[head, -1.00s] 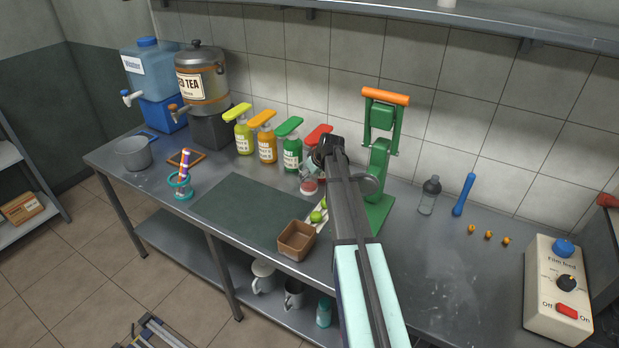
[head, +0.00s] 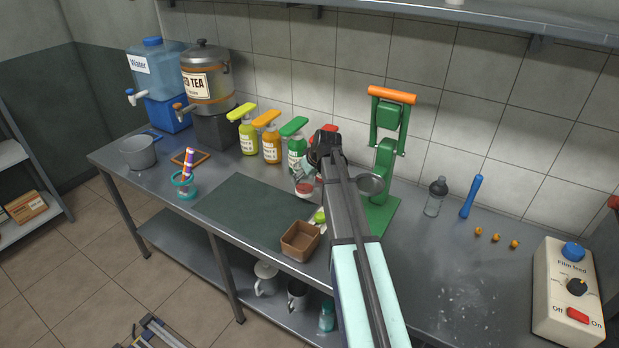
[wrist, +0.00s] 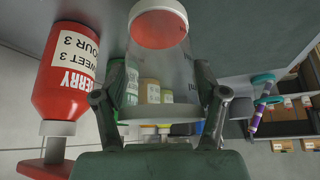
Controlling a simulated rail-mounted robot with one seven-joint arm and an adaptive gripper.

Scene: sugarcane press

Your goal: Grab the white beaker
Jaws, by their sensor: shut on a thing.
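A red bottle (wrist: 70,75) is close beside the beaker. Green (head: 294,152), orange (head: 271,148) and yellow (head: 248,138) pump bottles line the back. The green press (head: 384,170) stands to the right, a brown box (head: 300,241) in front. The dark mat (head: 250,208) is mostly clear.

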